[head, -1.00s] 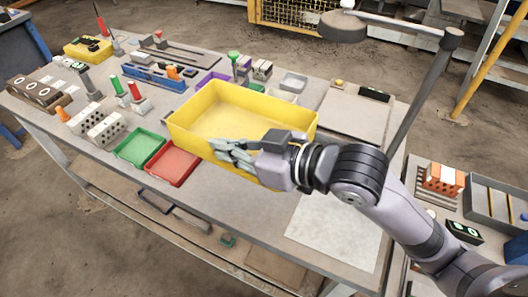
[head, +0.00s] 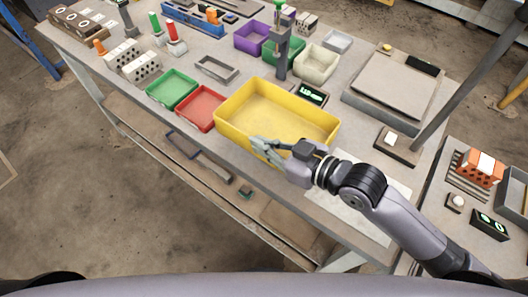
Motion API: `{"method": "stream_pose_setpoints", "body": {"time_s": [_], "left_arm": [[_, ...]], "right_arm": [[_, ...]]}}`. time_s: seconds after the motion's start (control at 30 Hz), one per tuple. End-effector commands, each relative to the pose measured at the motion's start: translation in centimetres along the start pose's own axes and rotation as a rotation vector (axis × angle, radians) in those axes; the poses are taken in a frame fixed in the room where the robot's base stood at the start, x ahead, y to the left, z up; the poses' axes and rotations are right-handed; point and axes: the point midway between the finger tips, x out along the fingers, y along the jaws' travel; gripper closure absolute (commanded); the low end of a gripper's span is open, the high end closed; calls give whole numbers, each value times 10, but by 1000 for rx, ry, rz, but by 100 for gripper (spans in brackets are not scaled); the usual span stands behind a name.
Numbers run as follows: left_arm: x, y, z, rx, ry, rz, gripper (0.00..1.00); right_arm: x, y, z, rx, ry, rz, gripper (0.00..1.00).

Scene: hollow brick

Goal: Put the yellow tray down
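The yellow tray (head: 245,97) is a wide, empty, open-topped box near the front edge of the workbench in the head view. It looks close to level and at or just above the bench top; I cannot tell if its bottom touches. My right gripper (head: 265,147) is at the tray's near wall, with its fingers at the rim. It appears shut on that wall, though the wrist hides part of the contact. My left gripper is not in view.
A red bin (head: 201,108) and a green bin (head: 172,90) sit just left of the tray. A small display (head: 313,94) and a post stand behind it. A scale (head: 397,85) is at right. A pale sheet (head: 375,185) lies near the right arm.

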Motion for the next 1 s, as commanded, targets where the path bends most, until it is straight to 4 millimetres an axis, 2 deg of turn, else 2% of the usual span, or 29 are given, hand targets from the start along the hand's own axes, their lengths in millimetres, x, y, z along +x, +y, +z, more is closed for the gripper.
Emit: {"method": "stream_pose_setpoints", "body": {"time_s": [0.1, 0.23, 0.6, 0.63, 0.9, 1.0], "left_arm": [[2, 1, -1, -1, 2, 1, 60], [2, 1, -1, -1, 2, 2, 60], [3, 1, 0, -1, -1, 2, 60], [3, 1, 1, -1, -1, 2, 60], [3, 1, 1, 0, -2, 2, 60], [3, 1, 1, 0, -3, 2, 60]], "right_arm": [[6, 0, 20, 1, -4, 0, 100], [10, 0, 34, 0, -2, 1, 100], [12, 0, 38, -1, 0, 0, 100], [12, 0, 39, 1, -2, 0, 95], [11, 0, 38, 1, -3, 0, 77], [11, 0, 38, 1, -3, 0, 75]]}}
